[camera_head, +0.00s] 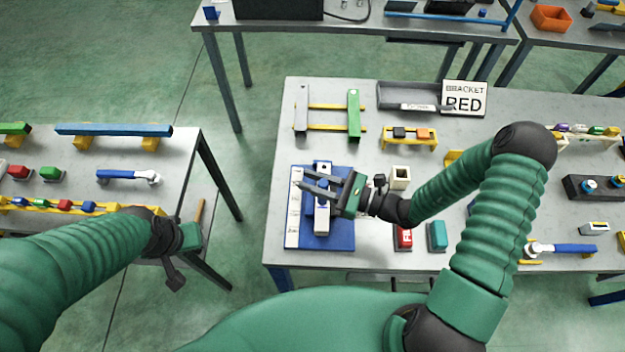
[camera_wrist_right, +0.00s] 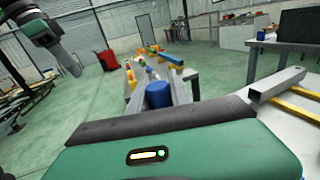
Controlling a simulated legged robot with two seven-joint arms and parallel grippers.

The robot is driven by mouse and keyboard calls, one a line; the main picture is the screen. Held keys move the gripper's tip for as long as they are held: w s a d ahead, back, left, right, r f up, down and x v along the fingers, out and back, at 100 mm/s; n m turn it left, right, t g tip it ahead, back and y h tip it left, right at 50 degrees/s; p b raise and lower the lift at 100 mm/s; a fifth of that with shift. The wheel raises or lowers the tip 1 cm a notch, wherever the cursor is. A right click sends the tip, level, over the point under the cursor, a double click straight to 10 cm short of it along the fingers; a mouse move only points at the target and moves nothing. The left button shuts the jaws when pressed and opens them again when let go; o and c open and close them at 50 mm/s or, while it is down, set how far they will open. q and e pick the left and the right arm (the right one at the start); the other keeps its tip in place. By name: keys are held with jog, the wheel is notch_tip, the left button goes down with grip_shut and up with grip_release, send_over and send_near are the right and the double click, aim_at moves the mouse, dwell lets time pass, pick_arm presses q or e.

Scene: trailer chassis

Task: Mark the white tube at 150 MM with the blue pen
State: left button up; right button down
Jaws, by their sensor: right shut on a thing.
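The white tube (camera_head: 322,222) lies lengthwise on a blue board (camera_head: 343,238) on the right-hand table. A white scale strip (camera_head: 293,212) runs along the board's left edge; its marks are too small to read. My right gripper (camera_head: 308,182) is above the board, fingers pointing left across the tube, shut on the blue pen. In the wrist view the pen shows as a blue cylinder (camera_wrist_right: 158,95) between the fingers. Its tip is hidden, so I cannot tell whether it touches the tube. My left gripper (camera_head: 174,272) hangs at lower left, away from the board; its opening is unclear.
Right of the board stand a white square holder (camera_head: 400,177), a red block (camera_head: 403,238) and a teal block (camera_head: 437,236). Behind are grey and green bars on yellow rails (camera_head: 328,106), a grey tray (camera_head: 408,95) and a "BRACKET RED" sign (camera_head: 464,98). Another table is at left.

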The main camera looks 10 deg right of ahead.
notch_tip(320, 180, up, 6)
jog(key=p, duration=0.4)
jog(key=shift+f+p, duration=0.2)
jog(key=shift+p, duration=0.1)
